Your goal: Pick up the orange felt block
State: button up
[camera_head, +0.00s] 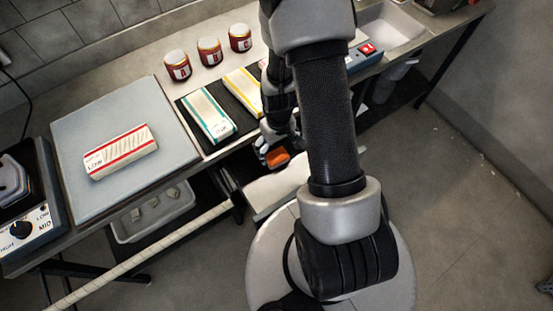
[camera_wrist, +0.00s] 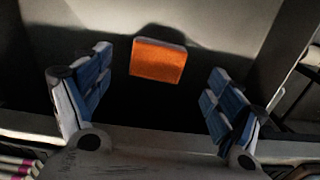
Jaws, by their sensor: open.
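The orange felt block (camera_wrist: 158,61) shows in the wrist view, above the middle, beyond and between my two fingers. My gripper (camera_wrist: 151,90) is open, with blue-padded fingers at left and right and nothing between the pads. In the head view the orange block (camera_head: 278,159) appears as a small patch beside my gripper (camera_head: 266,150), low by the front edge of the table. My arm hides part of this area. The gap between block and fingers is hard to judge.
On the table are a grey board (camera_head: 75,136) with a red-striped folded cloth (camera_head: 121,152), a teal-striped cloth (camera_head: 208,114), a yellow-striped cloth (camera_head: 244,92) and three red jars (camera_head: 209,51). A control box with a knob (camera_head: 25,228) stands at left. A bin (camera_head: 155,212) sits below.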

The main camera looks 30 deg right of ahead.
aim_at(277, 157)
jog(key=f, duration=0.2)
jog(key=f+b, duration=0.1)
jog(key=f, duration=0.1)
jog(key=f+b, duration=0.1)
jog(key=shift+w+d+f, duration=0.1)
jog(key=shift+w+f, duration=0.15)
jog(key=shift+f, duration=0.15)
jog(key=shift+c, duration=0.5)
jog(key=c, duration=1)
jog(key=shift+r, duration=0.2)
notch_tip(277, 157, up, 20)
jog(key=p, duration=0.6)
jog(key=shift+f, duration=0.15)
